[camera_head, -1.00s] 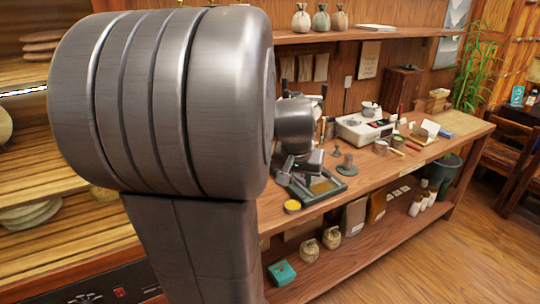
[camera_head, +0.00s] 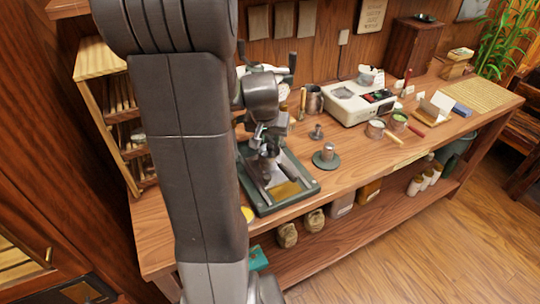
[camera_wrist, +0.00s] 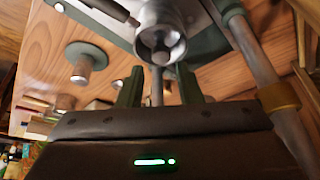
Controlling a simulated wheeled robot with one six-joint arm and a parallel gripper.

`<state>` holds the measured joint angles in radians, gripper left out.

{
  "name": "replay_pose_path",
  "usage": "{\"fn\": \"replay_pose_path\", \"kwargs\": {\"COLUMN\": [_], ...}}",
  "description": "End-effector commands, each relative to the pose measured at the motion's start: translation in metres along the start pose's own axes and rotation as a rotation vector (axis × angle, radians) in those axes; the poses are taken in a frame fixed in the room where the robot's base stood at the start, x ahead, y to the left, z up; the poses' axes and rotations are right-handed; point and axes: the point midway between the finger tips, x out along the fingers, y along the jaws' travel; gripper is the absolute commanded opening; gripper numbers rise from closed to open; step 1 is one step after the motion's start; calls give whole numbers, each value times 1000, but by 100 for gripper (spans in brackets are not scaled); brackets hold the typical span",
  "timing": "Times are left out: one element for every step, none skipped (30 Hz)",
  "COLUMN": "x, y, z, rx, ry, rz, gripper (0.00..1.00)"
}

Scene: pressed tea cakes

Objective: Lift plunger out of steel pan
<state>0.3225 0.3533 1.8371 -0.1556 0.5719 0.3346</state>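The steel pan (camera_wrist: 146,17) is a round metal cup at the top of the wrist view. The plunger (camera_wrist: 162,46) shows as a rounded metal knob inside its rim. In the head view my gripper (camera_head: 264,133) is over the green press tray (camera_head: 304,184), and the pan and plunger are hard to make out there. In the wrist view my gripper (camera_wrist: 160,90) has its two dark green fingers apart, near the pan. A thin metal rod shows between them, with gaps on both sides. I cannot tell what the rod belongs to.
A metal post (camera_wrist: 253,55) with a brass collar stands close on the right in the wrist view. A knob on a green-grey disc (camera_head: 327,158) stands right of the tray. A white scale (camera_head: 352,103) is farther right. Bare wood lies at the counter's front.

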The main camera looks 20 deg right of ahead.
Motion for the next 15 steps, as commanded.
{"fn": "replay_pose_path", "kwargs": {"x": [7, 12, 17, 20, 24, 27, 29, 31, 33, 34, 34, 35, 35, 35, 35], "y": [-1, -1, -2, -1, -1, -1, -1, -1, -1, -2, -2, -2, -2, -2, -2], "z": [3, 4, 4, 4, 4, 4, 4, 4, 4, 4, 3, 3, 3, 3, 3], "rx": [-1, 0, 0, 1, 1, 0, 0, 0, 0, 0, 0, 0, 0, 0, 0], "ry": [-6, -7, -5, -5, -4, -3, -3, -3, -2, -1, -1, -1, 0, 0, 0], "rz": [1, 1, 1, 1, 1, 1, 1, 1, 0, 0, 0, 0, 0, 0, 0], "gripper": [32, 32, 32, 32, 32, 32, 32, 32, 32, 32, 32, 32, 32, 32, 32]}}
